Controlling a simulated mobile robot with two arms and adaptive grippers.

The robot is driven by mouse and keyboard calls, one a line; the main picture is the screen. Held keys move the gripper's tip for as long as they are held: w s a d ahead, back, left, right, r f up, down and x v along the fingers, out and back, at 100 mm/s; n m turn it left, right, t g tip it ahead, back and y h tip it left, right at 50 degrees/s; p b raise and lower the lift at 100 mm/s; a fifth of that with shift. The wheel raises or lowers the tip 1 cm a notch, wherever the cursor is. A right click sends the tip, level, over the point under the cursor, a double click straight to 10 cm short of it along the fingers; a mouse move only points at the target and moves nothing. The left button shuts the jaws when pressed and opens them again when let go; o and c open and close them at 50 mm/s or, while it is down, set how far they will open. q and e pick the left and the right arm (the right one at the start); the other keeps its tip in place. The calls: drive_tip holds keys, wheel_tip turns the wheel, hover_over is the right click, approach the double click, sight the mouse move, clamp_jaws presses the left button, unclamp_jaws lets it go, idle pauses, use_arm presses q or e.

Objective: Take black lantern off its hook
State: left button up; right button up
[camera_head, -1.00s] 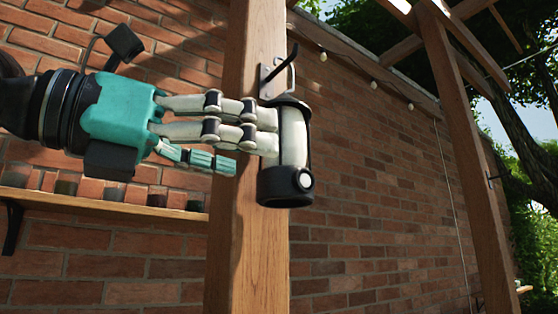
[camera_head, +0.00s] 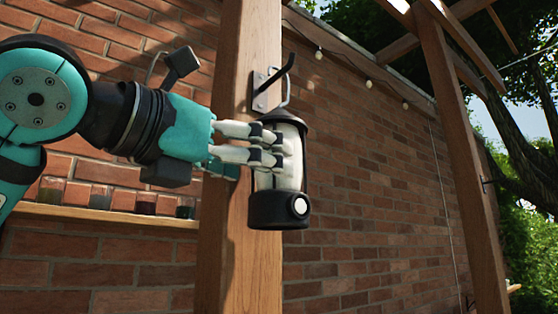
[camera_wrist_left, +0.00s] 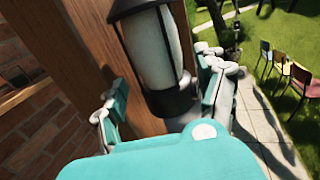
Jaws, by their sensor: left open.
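The black lantern (camera_head: 279,209) with a pale glass body hangs upright by its handle at the metal hook (camera_head: 272,82) on the wooden post. My left gripper (camera_head: 280,158) is at the lantern's middle, its fingers coming in from the left. In the left wrist view the lantern (camera_wrist_left: 156,45) stands between the spread fingers of my left gripper (camera_wrist_left: 160,105), which is open. Whether any finger touches the glass cannot be told. My right gripper is not in view.
The wooden post (camera_head: 240,265) stands right behind the lantern. A wall shelf (camera_head: 100,215) with several small jars is at left against the brick wall. Several chairs (camera_wrist_left: 282,70) stand on grass at the far right of the left wrist view.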

sight(277, 178)
use_arm(q)
drive_tip(key=p+x, duration=0.3)
drive_tip(key=x, duration=0.2)
drive_tip(key=shift+w+f, duration=0.15)
drive_tip(key=shift+w, duration=0.1)
drive_tip(key=shift+w+d+f, duration=0.1)
drive_tip(key=c, duration=1.2)
